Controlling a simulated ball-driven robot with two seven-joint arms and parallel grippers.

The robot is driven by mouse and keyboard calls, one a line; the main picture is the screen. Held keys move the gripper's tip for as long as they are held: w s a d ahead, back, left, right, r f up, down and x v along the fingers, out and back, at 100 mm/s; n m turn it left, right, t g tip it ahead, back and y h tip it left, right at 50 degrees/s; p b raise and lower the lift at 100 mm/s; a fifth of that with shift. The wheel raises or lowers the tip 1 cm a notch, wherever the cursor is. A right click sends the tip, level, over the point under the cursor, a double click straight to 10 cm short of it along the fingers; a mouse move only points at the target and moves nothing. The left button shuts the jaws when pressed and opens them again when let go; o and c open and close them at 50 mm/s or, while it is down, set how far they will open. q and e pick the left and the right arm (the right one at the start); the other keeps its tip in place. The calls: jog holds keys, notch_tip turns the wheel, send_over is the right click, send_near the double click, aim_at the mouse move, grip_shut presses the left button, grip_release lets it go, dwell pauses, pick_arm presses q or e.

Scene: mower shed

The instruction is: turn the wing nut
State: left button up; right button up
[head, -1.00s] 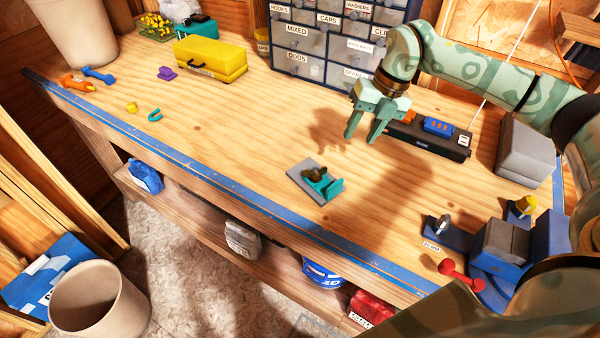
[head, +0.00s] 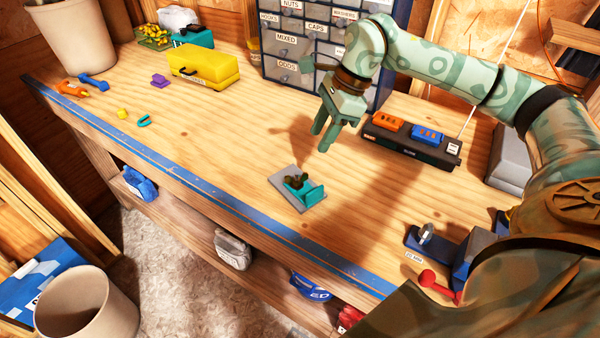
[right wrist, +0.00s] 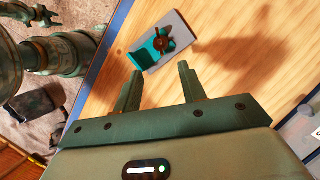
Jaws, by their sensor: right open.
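The wing nut (head: 296,182) is a small dark brown piece on a teal bracket (head: 314,195) fixed to a grey plate (head: 285,187) on the workbench. In the right wrist view the wing nut (right wrist: 164,44) sits beyond my fingertips, between the teal bracket's upright wall and the bare end of the plate. My right gripper (head: 322,143) is open and empty, above and behind the wing nut, apart from it. Its two fingers (right wrist: 158,77) point toward the plate in the right wrist view.
A black charger (head: 410,143) with orange and blue blocks and a drawer cabinet (head: 310,50) stand behind. A blue vise (head: 455,245) with a red handle is at the right. A yellow case (head: 203,68) stands at the back left. The bench around the plate is clear.

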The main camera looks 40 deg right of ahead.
aim_at(301, 178)
jog(key=b+x, duration=0.1)
jog(key=x, duration=1.1)
jog(key=shift+c, duration=0.3)
grip_shut()
jog(key=shift+s+r+m+p, duration=0.1)
jog(key=shift+r+m+p, duration=0.1)
jog(key=shift+m+p, duration=0.3)
jog(key=shift+m, duration=0.4)
jog(key=shift+f+t, duration=0.1)
jog(key=shift+t, duration=0.3)
